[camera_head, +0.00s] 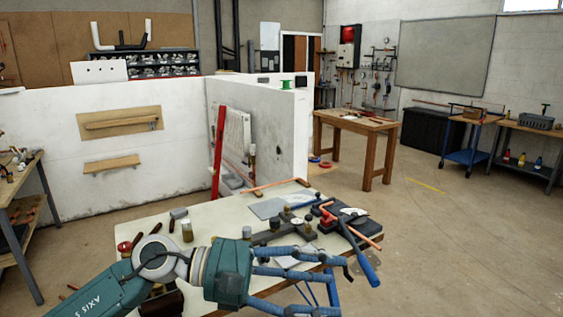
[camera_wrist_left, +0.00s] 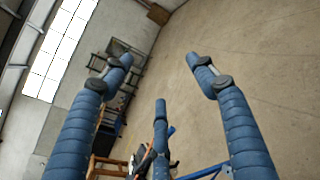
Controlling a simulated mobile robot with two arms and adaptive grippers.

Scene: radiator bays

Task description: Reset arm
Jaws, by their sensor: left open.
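My left arm comes in from the lower left in the head view. Its gripper (camera_head: 318,277), with blue segmented fingers and a teal body, is stretched out over the front of the cream-topped workbench (camera_head: 153,218). In the left wrist view its three fingers (camera_wrist_left: 160,95) are spread apart with nothing between them. Beyond them the wrist view shows concrete floor, a wall and bright windows, tilted. My right gripper is in neither view.
The workbench holds a pipe bender with a blue handle (camera_head: 364,268), a copper pipe (camera_head: 270,185) and small jars. A white partition (camera_head: 55,150) stands behind. A wooden table (camera_head: 355,127) is farther back. Floor at the right (camera_head: 470,240) is clear.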

